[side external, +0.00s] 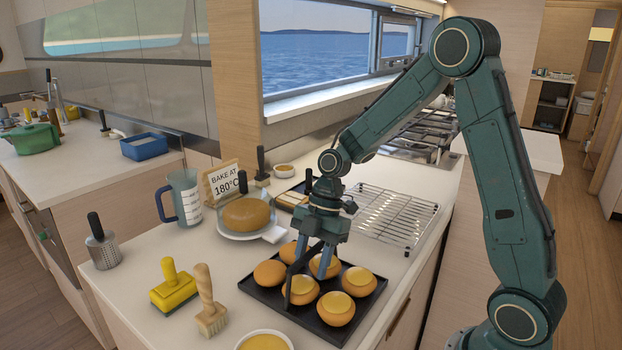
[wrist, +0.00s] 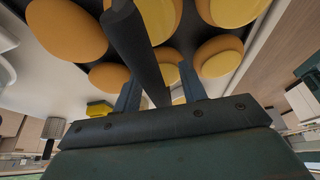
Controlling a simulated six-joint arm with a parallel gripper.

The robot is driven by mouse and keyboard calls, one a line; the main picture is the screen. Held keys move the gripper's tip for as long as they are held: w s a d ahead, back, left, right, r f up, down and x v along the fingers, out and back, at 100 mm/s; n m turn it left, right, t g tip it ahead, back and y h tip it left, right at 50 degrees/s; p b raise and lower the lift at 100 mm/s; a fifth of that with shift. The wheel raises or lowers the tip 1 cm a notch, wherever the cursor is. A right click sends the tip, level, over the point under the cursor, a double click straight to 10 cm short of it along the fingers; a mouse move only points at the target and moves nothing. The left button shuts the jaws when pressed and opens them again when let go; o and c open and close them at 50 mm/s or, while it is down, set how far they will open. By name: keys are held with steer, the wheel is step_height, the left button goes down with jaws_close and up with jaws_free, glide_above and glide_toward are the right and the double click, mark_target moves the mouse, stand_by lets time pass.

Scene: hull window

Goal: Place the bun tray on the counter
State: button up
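The bun tray (side external: 268,300) is flat and black, with a dark bar handle (side external: 306,260) arching over it. It holds several round golden buns (side external: 337,308). It appears level, resting on the counter (side external: 225,260) near the front edge; any small gap beneath cannot be made out. My gripper (side external: 314,270) points down over the middle of the tray. Its two blue-grey fingers stand apart on either side of the handle, among the buns. In the wrist view the handle (wrist: 135,45) runs between the fingers (wrist: 160,92), with a visible gap to the right finger.
A wire rack (side external: 395,215) lies behind the tray to the right. A yellow scraper brush (side external: 173,288), a wooden brush (side external: 208,305) and a yellow-filled bowl (side external: 263,341) are at the left and front. A plated cake (side external: 246,214), a jug (side external: 184,197) and a sign (side external: 223,183) stand farther back.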

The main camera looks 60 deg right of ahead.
steer(key=shift+r, duration=0.1)
steer(key=v, duration=1.2)
steer(key=shift+d+r, duration=0.1)
stand_by(0.7)
steer(key=shift+s+a+r+m, duration=0.35)
steer(key=shift+a+m, duration=0.05)
steer(key=s+a+r+m+t+h, duration=0.1)
steer(key=s+r+m+t+h, duration=0.1)
steer(key=s+m, duration=0.6)
steer(key=s+a+r+m+t+h, duration=0.2)
steer(key=s+m+t, duration=0.1)
steer(key=s+m, duration=0.6)
steer(key=shift+s+t, duration=0.3)
steer(key=shift+s, duration=0.4)
